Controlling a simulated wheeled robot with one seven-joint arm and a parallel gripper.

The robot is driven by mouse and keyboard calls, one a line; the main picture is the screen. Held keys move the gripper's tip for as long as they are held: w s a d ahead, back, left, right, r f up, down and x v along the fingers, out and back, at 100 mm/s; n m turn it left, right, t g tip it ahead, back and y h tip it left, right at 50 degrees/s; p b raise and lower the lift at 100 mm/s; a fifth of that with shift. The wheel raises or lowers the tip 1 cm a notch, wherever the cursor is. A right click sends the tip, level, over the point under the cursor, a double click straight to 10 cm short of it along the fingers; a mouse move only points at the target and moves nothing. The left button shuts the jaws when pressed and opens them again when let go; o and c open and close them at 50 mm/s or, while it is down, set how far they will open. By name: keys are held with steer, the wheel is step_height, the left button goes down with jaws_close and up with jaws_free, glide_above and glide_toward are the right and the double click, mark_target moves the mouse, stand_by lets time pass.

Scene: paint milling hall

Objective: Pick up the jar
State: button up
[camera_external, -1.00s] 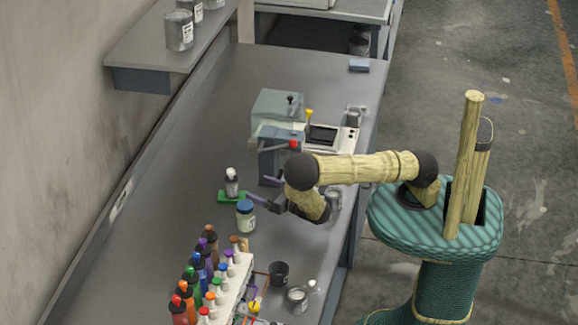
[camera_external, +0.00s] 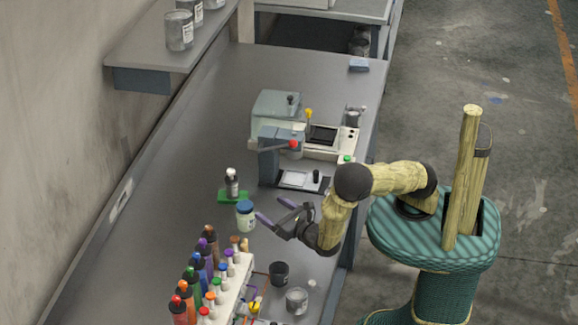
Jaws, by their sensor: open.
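The jar (camera_external: 246,216) is a small clear-and-white container with a dark blue lid. It stands upright on the grey workbench, in front of a green mat. My gripper (camera_external: 268,212) is open, with its two purple-tipped fingers spread just to the right of the jar. The fingers point left toward it. Whether a finger touches the jar I cannot tell from this angle. Nothing is between the fingers that I can see.
A small bottle (camera_external: 232,184) stands on the green mat (camera_external: 229,197) behind the jar. A rack of coloured bottles (camera_external: 232,283) stands in front. A grey press (camera_external: 281,158) stands behind my gripper. A black cup (camera_external: 279,273) and a metal tin (camera_external: 297,299) stand nearer.

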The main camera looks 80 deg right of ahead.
steer(key=s+a+b, duration=0.1)
steer(key=s+a, duration=0.2)
glide_toward(252, 215)
steer(key=v, duration=0.2)
steer(key=shift+s+a+r, duration=0.2)
steer(key=shift+s+a, duration=0.05)
steer(key=shift+a, duration=0.15)
steer(key=p+x, duration=0.2)
steer(key=x, duration=0.9)
steer(key=shift+w+d+f+p, duration=0.1)
steer(key=shift+w+d+p, duration=0.15)
steer(key=shift+d+p, duration=0.1)
steer(key=shift+w+d+f, duration=0.1)
steer(key=shift+w, duration=0.15)
steer(key=shift+p+x, duration=0.8)
steer(key=shift+x, duration=1.8)
